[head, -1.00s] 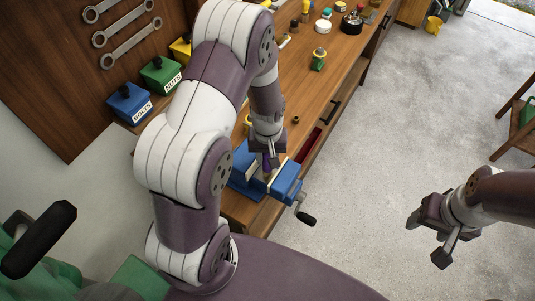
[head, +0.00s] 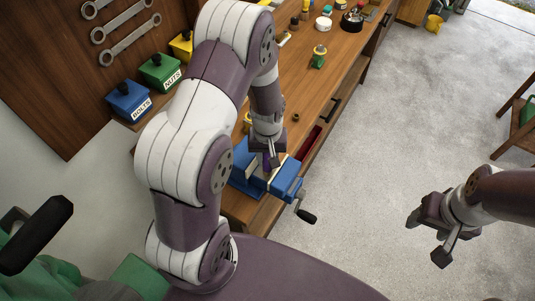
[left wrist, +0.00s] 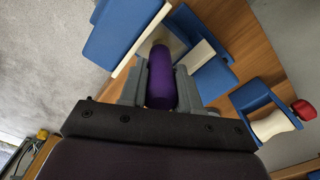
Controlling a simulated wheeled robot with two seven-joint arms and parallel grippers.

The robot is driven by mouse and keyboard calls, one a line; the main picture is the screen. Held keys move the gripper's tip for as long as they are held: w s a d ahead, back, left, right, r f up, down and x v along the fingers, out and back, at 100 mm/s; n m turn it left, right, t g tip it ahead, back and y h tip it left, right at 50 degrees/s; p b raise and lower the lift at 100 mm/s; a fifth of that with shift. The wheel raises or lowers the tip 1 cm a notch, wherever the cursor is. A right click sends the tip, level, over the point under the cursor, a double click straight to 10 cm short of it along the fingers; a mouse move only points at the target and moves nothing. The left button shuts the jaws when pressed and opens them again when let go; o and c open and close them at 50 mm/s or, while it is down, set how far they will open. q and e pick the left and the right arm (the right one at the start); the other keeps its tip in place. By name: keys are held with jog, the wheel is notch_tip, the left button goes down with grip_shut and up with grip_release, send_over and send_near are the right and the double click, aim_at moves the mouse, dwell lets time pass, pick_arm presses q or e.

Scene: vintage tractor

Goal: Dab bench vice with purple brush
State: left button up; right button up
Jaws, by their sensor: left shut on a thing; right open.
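The blue bench vice (head: 288,178) with pale jaw faces is fixed at the near end of the wooden bench. Its black-ended crank (head: 306,216) sticks out over the floor. My left gripper (head: 270,160) is above the vice, at its jaws. It is shut on the purple brush (left wrist: 161,80), whose purple handle shows between the fingers in the left wrist view. The vice's blue body (left wrist: 212,72) lies just beyond it there. The brush's tip is hidden, so contact with the vice cannot be told. My right gripper (head: 428,240) is open and empty over the floor.
Blue (head: 128,101) and green (head: 160,72) labelled boxes stand at the wall, below hanging wrenches (head: 128,38). A small green and yellow bottle (head: 319,57) and several pots stand farther along the bench (head: 296,85). The grey floor at right is mostly clear.

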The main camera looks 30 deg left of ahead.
pick_arm(q)
jog(key=shift+w, duration=0.5)
jog(key=shift+r, duration=0.1)
jog(key=shift+s, duration=0.95)
jog(key=shift+w, duration=0.9)
